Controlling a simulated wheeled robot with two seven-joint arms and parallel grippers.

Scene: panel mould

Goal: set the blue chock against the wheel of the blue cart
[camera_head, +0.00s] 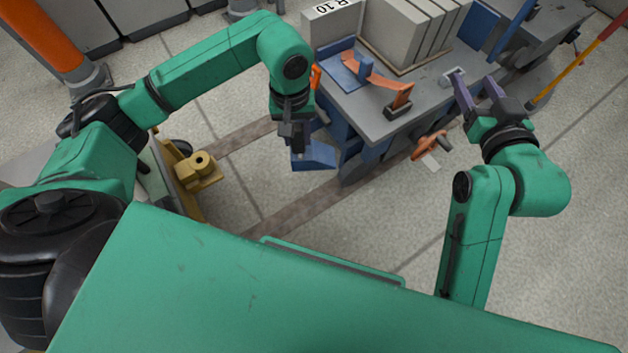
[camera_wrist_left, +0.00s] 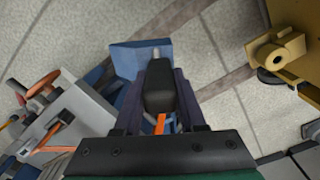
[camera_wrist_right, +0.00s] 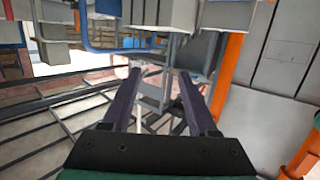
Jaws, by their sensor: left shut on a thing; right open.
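The blue chock (camera_head: 316,156) is a wedge-like block hanging below my left gripper (camera_head: 296,138), beside the near left corner of the cart. My left gripper is shut on the chock's dark grip. In the left wrist view the chock (camera_wrist_left: 128,58) shows beyond the fingers. The blue cart (camera_head: 362,108) has a grey top and blue frame; its top also shows at the left of the left wrist view (camera_wrist_left: 78,128). My right gripper (camera_head: 475,82) is open and empty by the cart's right end.
A yellow fixture (camera_head: 197,168) stands left of the chock. Grey panels (camera_head: 395,32), a blue bracket and an orange-handled clamp (camera_head: 385,82) sit on the cart top. An orange handle (camera_head: 430,146) sticks out at its near side. The floor in front is clear.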

